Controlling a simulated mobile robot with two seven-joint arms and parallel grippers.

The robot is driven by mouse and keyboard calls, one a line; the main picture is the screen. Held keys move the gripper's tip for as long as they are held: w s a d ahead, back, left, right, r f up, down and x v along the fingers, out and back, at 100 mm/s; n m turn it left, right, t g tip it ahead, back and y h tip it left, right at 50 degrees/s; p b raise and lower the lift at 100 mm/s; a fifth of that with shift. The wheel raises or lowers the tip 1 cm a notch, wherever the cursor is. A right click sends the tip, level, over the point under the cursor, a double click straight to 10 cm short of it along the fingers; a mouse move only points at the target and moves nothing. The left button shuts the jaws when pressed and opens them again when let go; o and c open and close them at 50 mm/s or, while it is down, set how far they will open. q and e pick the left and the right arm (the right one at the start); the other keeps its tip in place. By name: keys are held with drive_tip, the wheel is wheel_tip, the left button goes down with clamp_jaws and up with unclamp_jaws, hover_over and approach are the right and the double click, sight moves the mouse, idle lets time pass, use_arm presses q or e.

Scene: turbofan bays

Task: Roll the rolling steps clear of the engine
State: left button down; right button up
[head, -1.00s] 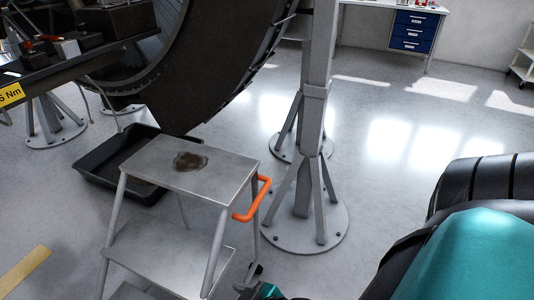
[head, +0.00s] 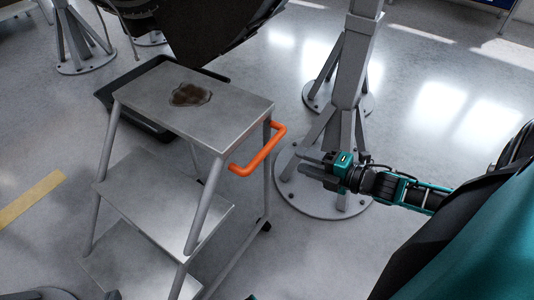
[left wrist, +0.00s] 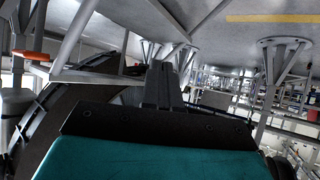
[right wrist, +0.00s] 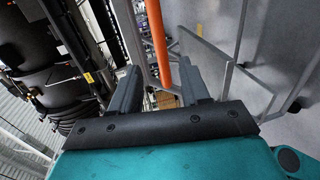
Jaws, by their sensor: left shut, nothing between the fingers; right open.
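The rolling steps (head: 205,115) are a grey metal step stand on casters with an orange handle (head: 262,150) on the right side. A brown stain (head: 190,94) marks the top step. My right gripper (head: 308,166) is open and empty, just right of the handle in the head view. In the right wrist view the orange handle (right wrist: 157,42) shows ahead, between the open fingers (right wrist: 160,88); I cannot tell the exact gap. My left gripper (left wrist: 163,85) is shut and empty in the left wrist view, with the orange handle (left wrist: 30,55) off to the left.
A grey engine stand post (head: 350,85) with a round bolted foot (head: 325,200) stands right of the steps, close to my right gripper. A black drip tray (head: 130,110) lies behind the steps under the dark engine (head: 205,30). Floor with a yellow stripe (head: 30,200) is open at left.

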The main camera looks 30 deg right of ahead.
sight(271, 149)
drive_tip(key=b+x, duration=0.3)
drive_tip(key=x, duration=0.8)
drive_tip(key=shift+w+r, duration=0.1)
drive_tip(key=shift+w+a, duration=0.2)
drive_tip(key=shift+w, duration=0.3)
drive_tip(key=c, duration=0.7)
clamp_jaws()
